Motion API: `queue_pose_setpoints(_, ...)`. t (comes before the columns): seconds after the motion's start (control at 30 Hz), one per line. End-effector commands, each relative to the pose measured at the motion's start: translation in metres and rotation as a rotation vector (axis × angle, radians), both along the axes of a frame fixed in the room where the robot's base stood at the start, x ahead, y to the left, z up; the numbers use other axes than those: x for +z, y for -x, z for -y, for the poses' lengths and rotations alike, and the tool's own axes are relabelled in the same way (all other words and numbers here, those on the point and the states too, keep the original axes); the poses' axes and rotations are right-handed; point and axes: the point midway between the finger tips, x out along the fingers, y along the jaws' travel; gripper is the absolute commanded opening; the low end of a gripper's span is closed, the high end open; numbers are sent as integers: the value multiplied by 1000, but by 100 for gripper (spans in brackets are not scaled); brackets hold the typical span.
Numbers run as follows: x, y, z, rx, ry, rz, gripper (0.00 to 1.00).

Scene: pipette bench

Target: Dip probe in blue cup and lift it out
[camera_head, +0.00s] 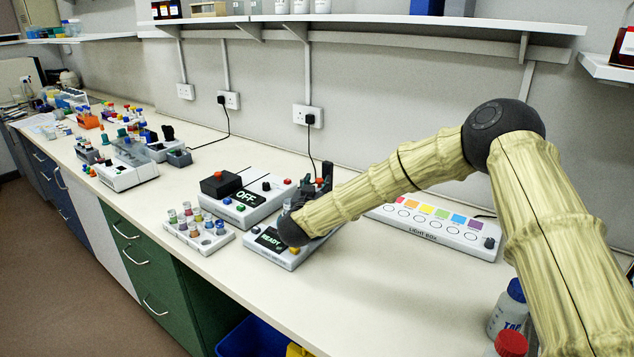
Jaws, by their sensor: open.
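My arm reaches in from the right, and its dark wrist end is over the front of a white meter (291,260) whose screen reads READY. My gripper cannot be made out; the arm's end hides that area. A white rack (186,237) left of the meter holds several small cups with coloured contents. A blue cup (219,228) stands at its right side, near the meter. I cannot make out the probe; the arm covers part of the meter. Dark upright parts with a red spot (319,182) show behind the arm, and I cannot tell what they belong to.
A white device reading OFF (249,198) with a black block stands behind the rack. A light box (440,231) with coloured squares lies behind the arm. A bottle (508,310) and a red cap (511,343) are at the lower right. The bench front centre is clear.

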Motion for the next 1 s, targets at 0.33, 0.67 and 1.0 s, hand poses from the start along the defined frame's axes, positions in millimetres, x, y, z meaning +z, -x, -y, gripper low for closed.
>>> queue_pose_setpoints(0.33, 0, -12, 3, 0, 1, 0, 43)
queue_pose_setpoints(0.67, 0, -12, 4, 0, 1, 0, 9)
queue_pose_setpoints(1.0, 13, -12, 5, -3, 2, 1, 0)
